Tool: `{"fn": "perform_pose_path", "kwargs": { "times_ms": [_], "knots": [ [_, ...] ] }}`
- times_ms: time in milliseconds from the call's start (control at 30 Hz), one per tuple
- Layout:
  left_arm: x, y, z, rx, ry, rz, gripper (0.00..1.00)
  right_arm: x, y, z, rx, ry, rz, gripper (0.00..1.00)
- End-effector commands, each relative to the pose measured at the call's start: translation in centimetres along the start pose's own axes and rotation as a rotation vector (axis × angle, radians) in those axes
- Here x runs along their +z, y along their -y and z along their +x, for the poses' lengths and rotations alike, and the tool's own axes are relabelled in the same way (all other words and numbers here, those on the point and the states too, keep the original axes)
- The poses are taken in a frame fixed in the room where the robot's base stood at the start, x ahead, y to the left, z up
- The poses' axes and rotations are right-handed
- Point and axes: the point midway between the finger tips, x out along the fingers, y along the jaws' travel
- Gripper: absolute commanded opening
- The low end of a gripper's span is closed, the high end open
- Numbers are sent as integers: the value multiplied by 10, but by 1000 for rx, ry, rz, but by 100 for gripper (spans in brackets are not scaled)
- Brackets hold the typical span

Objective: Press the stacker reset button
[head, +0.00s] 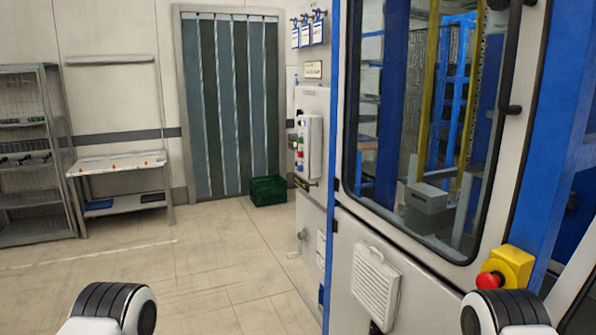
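A narrow white control panel (314,137) with a column of small coloured buttons (299,150) is mounted on a white cabinet left of the glazed door. The buttons are small and seen at a steep angle, so I cannot tell which one is the stacker reset. A red mushroom button (488,281) on a yellow box (514,266) sits at the lower right, beside the door. Only rounded black-and-white links of my two arms show at the bottom edge. Neither gripper is in view.
A white-framed glass door (385,262) and blue posts (554,130) fill the right side. A green crate (268,191) stands by the strip curtain (229,110). A work table (120,165) and metal shelf (30,150) are at left. The floor (190,250) between is clear.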

Motion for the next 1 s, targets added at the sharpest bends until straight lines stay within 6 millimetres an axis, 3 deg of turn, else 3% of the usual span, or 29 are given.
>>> {"fn": "perform_pose_path", "kwargs": {
  "times_ms": [33, 67, 100, 1000],
  "knots": [
    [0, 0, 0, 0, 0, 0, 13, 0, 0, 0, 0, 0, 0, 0],
    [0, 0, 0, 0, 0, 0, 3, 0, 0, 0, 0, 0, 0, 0],
    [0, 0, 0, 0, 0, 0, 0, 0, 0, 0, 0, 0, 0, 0],
    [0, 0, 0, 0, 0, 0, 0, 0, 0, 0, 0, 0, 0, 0]
  ]
}}
